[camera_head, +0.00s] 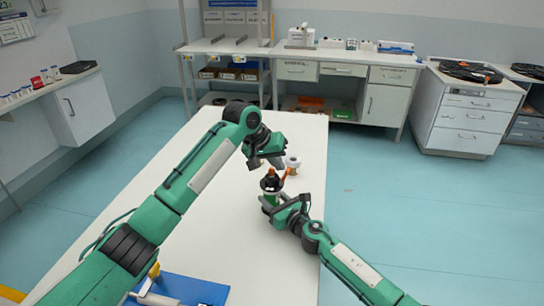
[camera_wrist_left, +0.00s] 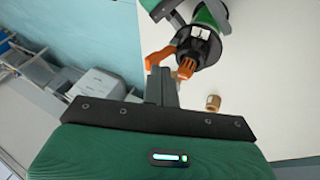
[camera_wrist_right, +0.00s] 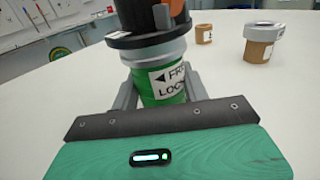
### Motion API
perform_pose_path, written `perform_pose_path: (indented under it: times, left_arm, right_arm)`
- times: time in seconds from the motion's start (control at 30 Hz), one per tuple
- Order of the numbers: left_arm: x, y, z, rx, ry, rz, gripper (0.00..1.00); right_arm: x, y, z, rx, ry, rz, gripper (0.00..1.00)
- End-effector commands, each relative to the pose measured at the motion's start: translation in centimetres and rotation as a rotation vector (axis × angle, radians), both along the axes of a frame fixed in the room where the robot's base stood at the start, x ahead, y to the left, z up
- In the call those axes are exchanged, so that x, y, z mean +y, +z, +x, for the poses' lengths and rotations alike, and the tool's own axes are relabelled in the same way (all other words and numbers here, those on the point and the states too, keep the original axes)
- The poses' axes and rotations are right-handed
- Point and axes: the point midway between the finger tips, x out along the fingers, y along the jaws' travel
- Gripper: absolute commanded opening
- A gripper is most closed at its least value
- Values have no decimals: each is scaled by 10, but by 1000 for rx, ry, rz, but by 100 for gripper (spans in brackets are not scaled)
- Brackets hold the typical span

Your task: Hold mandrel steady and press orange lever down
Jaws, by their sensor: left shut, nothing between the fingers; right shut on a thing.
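The mandrel (camera_head: 270,184) stands upright on the white table, with a dark flange and an orange-brown knob on top. Its green body (camera_wrist_right: 163,88) carries a white label with partly visible lettering. The orange lever (camera_head: 285,177) sticks out at the mandrel's side and shows close up in the left wrist view (camera_wrist_left: 157,58). My right gripper (camera_head: 277,207) is shut on the green body, one finger on each side in the right wrist view. My left gripper (camera_head: 266,164) is shut and empty above the mandrel. Its fingertips (camera_wrist_left: 160,70) appear close to the lever; I cannot tell whether they touch.
A white-topped roll (camera_head: 293,162) stands just behind the mandrel; a small tan roll (camera_wrist_right: 204,34) is near it. A blue tray (camera_head: 185,289) lies at the table's near end. Shelves, a counter (camera_head: 350,57) and a drawer cabinet (camera_head: 465,115) stand farther back.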

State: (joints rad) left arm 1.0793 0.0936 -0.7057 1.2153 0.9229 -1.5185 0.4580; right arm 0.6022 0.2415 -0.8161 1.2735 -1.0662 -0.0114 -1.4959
Motion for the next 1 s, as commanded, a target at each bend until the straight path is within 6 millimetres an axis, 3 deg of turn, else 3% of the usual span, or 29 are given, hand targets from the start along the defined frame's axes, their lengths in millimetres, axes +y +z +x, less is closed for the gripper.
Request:
perform_pose_path:
  times: [1.0]
  left_arm:
    - [-9,-2,-1,-19,-1,98,0]
  right_arm:
    - [0,-1,0,1,0,-1,16]
